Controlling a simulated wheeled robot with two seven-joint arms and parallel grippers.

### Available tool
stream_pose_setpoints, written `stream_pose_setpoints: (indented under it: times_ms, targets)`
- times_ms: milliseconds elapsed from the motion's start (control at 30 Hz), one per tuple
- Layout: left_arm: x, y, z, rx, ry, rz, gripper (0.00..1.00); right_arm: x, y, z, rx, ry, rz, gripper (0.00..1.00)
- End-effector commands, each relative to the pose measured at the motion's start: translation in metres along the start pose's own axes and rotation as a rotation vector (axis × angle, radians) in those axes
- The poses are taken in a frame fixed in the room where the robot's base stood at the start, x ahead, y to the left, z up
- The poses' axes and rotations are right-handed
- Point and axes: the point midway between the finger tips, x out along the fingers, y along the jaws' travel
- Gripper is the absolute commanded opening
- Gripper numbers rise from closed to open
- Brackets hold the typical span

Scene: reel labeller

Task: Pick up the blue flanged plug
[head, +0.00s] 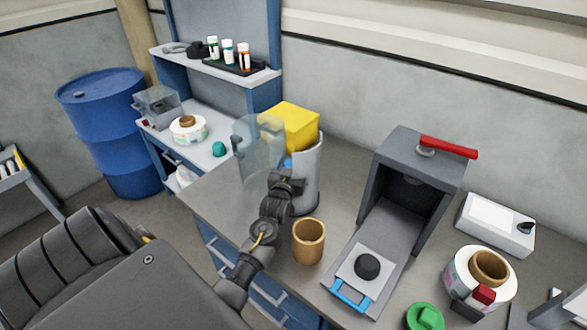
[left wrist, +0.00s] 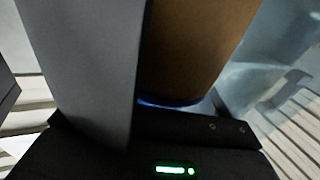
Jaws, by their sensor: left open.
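I cannot pick out the blue flanged plug clearly. A small blue patch (head: 288,163) shows just above my left gripper (head: 288,184) in the head view, against a pale grey cylinder (head: 309,172); it may be part of the plug. My left gripper is open, its fingertips hard to make out from the head. In the left wrist view, a grey finger (left wrist: 90,60) stands beside a brown surface (left wrist: 195,45) with a blue curved edge (left wrist: 170,102) at its base. I cannot tell whether they touch. My right gripper is not in view.
A clear jug (head: 258,150) stands close to the left gripper. A yellow block (head: 290,126) sits above the pale cylinder. A brown tube (head: 309,241) and grey press (head: 415,185) stand to the right. A green flanged piece (head: 425,317) lies at the front.

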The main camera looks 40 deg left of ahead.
Motion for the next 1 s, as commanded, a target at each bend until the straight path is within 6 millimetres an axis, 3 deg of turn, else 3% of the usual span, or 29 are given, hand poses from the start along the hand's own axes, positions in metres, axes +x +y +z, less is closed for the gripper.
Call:
stream_pose_setpoints:
  times_ms: [133,500,767,1000]
  targets:
    - [0.000,0.000,0.001,0.000,0.000,0.000,0.82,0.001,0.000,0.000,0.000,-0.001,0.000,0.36]
    - [-0.001,0.000,0.001,0.000,-0.001,0.001,0.34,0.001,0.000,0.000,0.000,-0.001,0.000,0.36]
    - [0.000,0.000,-0.002,0.000,0.001,0.000,0.33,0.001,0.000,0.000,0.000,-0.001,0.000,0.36]
    - [0.000,0.000,-0.038,-0.001,0.007,0.001,0.33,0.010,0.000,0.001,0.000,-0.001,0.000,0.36]
